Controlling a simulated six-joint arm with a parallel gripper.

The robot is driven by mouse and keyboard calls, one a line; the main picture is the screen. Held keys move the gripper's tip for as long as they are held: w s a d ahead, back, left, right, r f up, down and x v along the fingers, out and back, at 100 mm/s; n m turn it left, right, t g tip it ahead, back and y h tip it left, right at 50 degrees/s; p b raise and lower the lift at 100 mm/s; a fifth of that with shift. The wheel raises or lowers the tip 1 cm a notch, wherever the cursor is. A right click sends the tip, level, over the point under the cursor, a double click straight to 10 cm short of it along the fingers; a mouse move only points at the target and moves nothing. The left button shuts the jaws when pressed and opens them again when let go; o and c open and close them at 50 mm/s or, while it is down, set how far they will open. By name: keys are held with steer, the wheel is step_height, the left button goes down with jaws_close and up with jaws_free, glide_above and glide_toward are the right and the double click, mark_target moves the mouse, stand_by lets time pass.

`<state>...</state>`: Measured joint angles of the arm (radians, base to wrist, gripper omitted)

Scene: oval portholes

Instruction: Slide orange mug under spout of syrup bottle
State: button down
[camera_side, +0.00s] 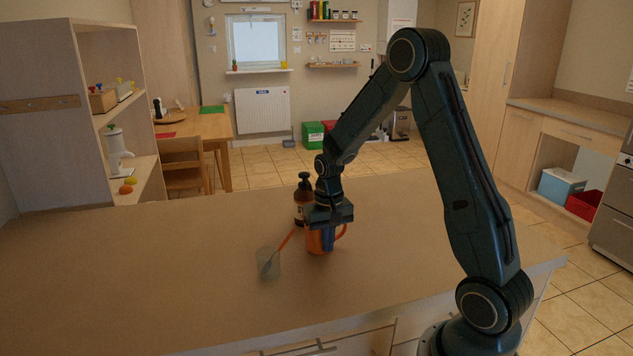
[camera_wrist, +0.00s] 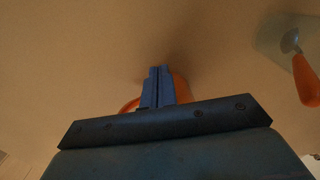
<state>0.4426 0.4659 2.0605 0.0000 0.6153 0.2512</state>
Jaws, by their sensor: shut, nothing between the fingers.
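The orange mug (camera_side: 314,243) stands upright on the counter, its handle (camera_side: 341,231) to the right. The brown syrup bottle (camera_side: 301,196) with a black pump top stands just behind it, partly hidden by my gripper. My gripper (camera_side: 328,246) points down with its blue fingers shut and empty, in front of part of the mug in the side view. In the wrist view the shut fingers (camera_wrist: 159,72) cover much of the mug (camera_wrist: 182,88). I cannot tell whether they touch it. The spout is hidden or too small to make out.
A clear glass (camera_side: 267,264) holding a spoon with an orange handle (camera_side: 287,238) stands left of the mug; it also shows at the right of the wrist view (camera_wrist: 270,38). The counter (camera_side: 130,270) is clear to the left and right.

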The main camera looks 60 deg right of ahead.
steer(key=shift+w+d, duration=0.95)
steer(key=shift+w, duration=0.2)
steer(key=shift+w+d, duration=0.95)
steer(key=shift+w, duration=0.15)
steer(key=shift+a, duration=0.1)
steer(key=shift+s+a, duration=0.95)
steer(key=shift+s, duration=0.25)
steer(key=r, duration=1)
steer(key=shift+s+a, duration=0.25)
steer(key=shift+s, duration=0.1)
steer(key=s+a+r+n+t, duration=0.2)
steer(key=s+a+r+n, duration=0.1)
steer(key=s+a+r, duration=0.55)
steer(key=s+a+r+n+t, duration=0.2)
steer(key=s+a+n, duration=0.3)
steer(key=s+a, duration=0.4)
steer(key=shift+s+a+r+t, duration=0.2)
steer(key=shift+s+a+t, duration=0.1)
steer(key=shift+s+t, duration=0.55)
